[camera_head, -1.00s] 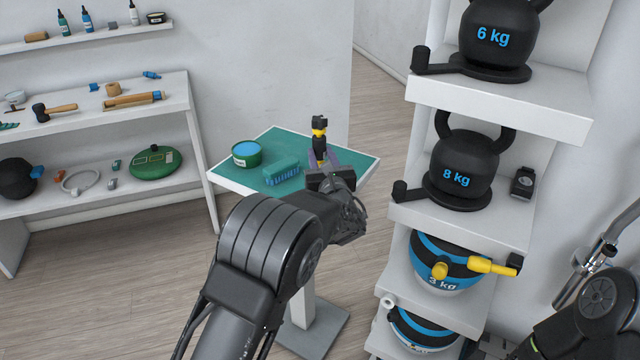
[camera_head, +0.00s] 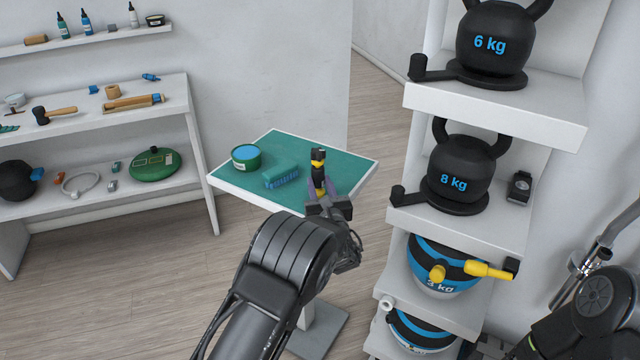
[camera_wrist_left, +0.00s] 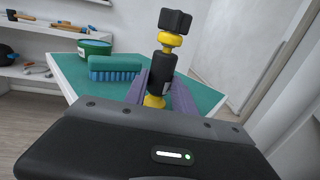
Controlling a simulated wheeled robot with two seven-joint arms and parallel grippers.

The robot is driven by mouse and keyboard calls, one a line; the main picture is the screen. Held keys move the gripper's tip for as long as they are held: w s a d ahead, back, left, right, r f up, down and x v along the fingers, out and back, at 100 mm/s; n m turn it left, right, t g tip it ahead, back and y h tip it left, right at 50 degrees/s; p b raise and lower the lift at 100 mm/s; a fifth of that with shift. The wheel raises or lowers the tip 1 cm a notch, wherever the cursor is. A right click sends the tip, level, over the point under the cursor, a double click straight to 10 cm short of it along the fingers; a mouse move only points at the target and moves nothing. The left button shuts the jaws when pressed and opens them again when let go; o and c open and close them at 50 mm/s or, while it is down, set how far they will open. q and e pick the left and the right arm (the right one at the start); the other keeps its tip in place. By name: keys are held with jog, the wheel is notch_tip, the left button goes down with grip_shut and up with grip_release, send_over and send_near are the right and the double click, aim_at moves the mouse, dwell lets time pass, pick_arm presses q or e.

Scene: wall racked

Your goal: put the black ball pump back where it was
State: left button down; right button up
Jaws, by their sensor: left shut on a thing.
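The black ball pump (camera_head: 318,176) has yellow bands and a black top piece. My left gripper (camera_head: 321,190) is shut on it and holds it roughly upright at the near right part of the small green-topped table (camera_head: 330,151). In the left wrist view the pump (camera_wrist_left: 163,67) stands between the two purple-grey fingers of my left gripper (camera_wrist_left: 158,88). The pump's lower end is hidden by the gripper, so I cannot tell whether it touches the tabletop. My right arm shows at the lower right, but its gripper is out of the picture.
A green tin (camera_head: 246,158) and a teal brush (camera_head: 282,175) stand left on the table. At right, a white rack holds kettlebells (camera_head: 463,166) and blue-black balls (camera_head: 445,275). White shelves with tools (camera_head: 133,102) line the left wall. The table's far right is bare.

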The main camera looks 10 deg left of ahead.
pick_arm(q)
jog(key=c, duration=1.5)
grip_release()
jog(key=shift+f, duration=0.1)
jog(key=o, duration=0.5)
jog(key=shift+c, duration=0.2)
jog(key=shift+r, duration=0.2)
jog(key=shift+s+d+f, duration=0.1)
jog(key=shift+s+d, duration=0.05)
jog(key=shift+s, duration=0.05)
jog(key=b+v, duration=0.2)
jog(key=v, duration=0.9)
jog(key=shift+s, duration=0.3)
